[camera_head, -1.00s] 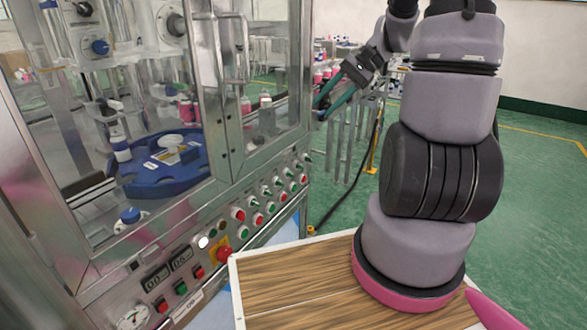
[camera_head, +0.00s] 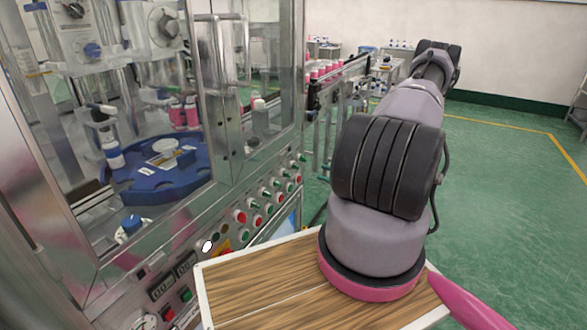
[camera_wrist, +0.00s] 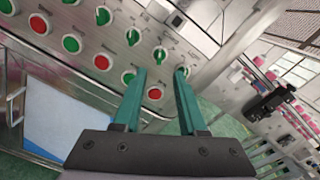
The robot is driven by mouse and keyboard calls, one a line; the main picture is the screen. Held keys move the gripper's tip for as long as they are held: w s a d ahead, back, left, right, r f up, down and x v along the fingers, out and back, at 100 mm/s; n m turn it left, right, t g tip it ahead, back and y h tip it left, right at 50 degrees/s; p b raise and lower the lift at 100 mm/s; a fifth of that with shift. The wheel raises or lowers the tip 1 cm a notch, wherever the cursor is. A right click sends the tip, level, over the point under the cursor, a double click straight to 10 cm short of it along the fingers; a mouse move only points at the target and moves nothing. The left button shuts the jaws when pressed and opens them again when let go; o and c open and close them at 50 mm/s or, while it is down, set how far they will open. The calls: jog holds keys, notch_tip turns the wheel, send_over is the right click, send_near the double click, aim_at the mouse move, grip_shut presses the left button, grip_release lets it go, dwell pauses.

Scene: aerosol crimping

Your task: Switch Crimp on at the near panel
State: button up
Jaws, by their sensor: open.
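The near panel (camera_head: 232,206) is the sloped metal front of the glazed machine. In the head view it carries green selector knobs (camera_head: 278,183) above red and green round buttons. In the wrist view the panel lies tilted, with a row of green knobs (camera_wrist: 132,36) and a row of buttons below. I cannot read which knob is Crimp. My gripper (camera_wrist: 161,73) is open and empty, its teal fingers pointing at the panel. The right fingertip overlaps the row's last knob (camera_wrist: 183,71); contact cannot be told.
The machine's glass doors (camera_head: 222,90) rise above the panel, with a blue turntable (camera_head: 125,187) inside. A wooden tabletop (camera_head: 255,285) lies in front. A conveyor with pink bottles (camera_head: 325,70) stands behind. Green floor at the right is clear.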

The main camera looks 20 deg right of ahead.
aim_at(296, 167)
jog(key=x, duration=1)
jog(key=shift+w+f, duration=0.15)
jog(key=shift+w, duration=0.2)
jog(key=shift+a, duration=0.15)
grip_shut()
